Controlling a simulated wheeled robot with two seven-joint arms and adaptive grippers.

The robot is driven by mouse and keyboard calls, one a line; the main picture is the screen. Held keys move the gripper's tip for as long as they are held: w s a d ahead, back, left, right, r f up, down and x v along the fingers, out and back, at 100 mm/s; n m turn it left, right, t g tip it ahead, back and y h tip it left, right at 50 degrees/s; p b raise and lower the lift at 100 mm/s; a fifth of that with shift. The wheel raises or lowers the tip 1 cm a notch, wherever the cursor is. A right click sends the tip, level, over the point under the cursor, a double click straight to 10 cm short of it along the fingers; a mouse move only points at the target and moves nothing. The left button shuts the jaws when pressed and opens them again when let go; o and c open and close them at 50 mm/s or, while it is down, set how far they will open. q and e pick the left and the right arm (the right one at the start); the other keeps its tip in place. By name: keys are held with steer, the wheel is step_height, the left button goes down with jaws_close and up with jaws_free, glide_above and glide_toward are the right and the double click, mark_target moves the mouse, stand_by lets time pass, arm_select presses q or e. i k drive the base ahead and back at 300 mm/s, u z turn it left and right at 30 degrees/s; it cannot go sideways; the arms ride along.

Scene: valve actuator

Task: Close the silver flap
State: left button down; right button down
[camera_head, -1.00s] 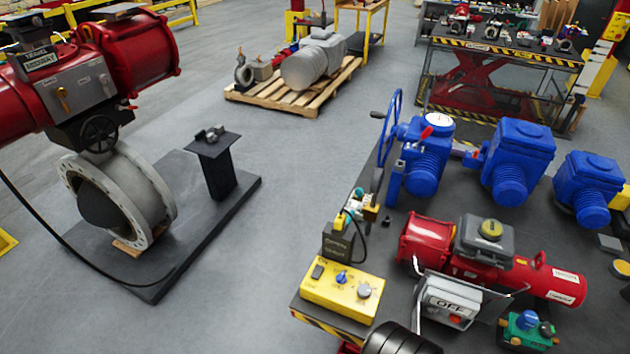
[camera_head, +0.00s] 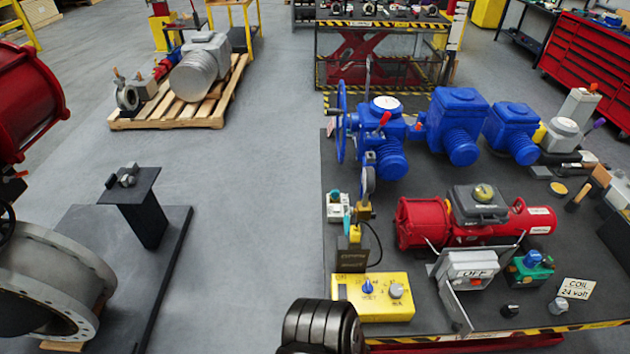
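The silver flap (camera_head: 456,304) is a thin metal panel at the front left of a grey switch box (camera_head: 470,266) marked OFF, on the dark bench in the head view. It stands open, angled out from the box toward the bench's front edge. A black, ribbed rounded part (camera_head: 321,326) at the bottom edge looks like part of my own arm; I cannot tell which arm. It is left of the flap and apart from it. Neither gripper's fingers show.
A red actuator (camera_head: 470,222) lies just behind the switch box. A yellow control box (camera_head: 372,296) stands to its left, and a green device (camera_head: 529,268) to its right. Blue actuators (camera_head: 459,125) line the back. Grey floor is open left of the bench.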

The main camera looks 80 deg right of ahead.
mark_target(461, 325)
steer(key=i, duration=1.05)
steer(key=z, duration=2.45)
steer(key=i, duration=1.5)
steer(key=z, duration=2.25)
